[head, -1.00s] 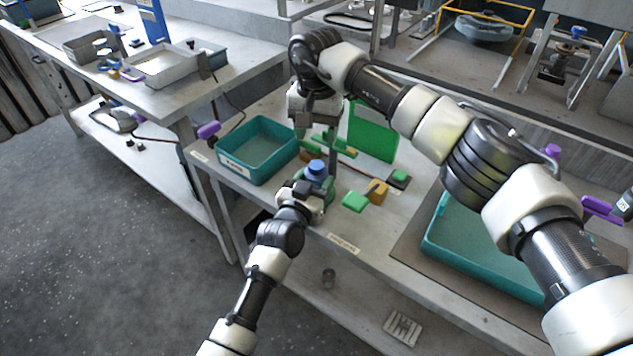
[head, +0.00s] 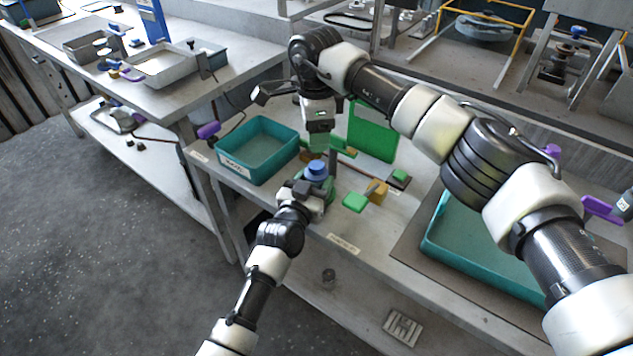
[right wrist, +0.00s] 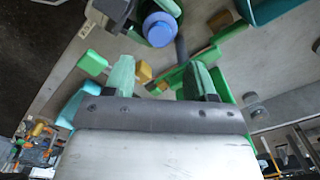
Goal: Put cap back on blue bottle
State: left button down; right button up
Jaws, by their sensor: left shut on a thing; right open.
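The blue bottle (head: 317,181) stands upright near the table's front edge, mostly hidden by my left gripper (head: 321,193), which is shut on it. A round blue top (head: 316,167) that looks like the cap sits on it. In the right wrist view this blue top (right wrist: 160,29) is a flat disc at the upper middle, beyond the fingertips. Whether it is fully seated cannot be told. My right gripper (head: 318,144) is above and just behind the bottle. Its green fingers are apart and empty in the right wrist view (right wrist: 160,78).
A teal bin (head: 259,150) stands left of the bottle. A green panel (head: 373,132) stands behind to the right. Green and yellow blocks (head: 355,202) lie right of the bottle. A larger teal tray (head: 480,262) is at the right, below my right arm.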

aim_at(316, 165)
jog(key=shift+f, duration=4)
jog(key=c, duration=1)
jog(key=shift+o, duration=0.2)
jog(key=m, duration=0.9)
jog(key=shift+m, duration=0.3)
jog(key=m, duration=0.6)
jog(key=shift+m, duration=0.3)
jog(key=m, duration=0.5)
jog(key=o, duration=1)
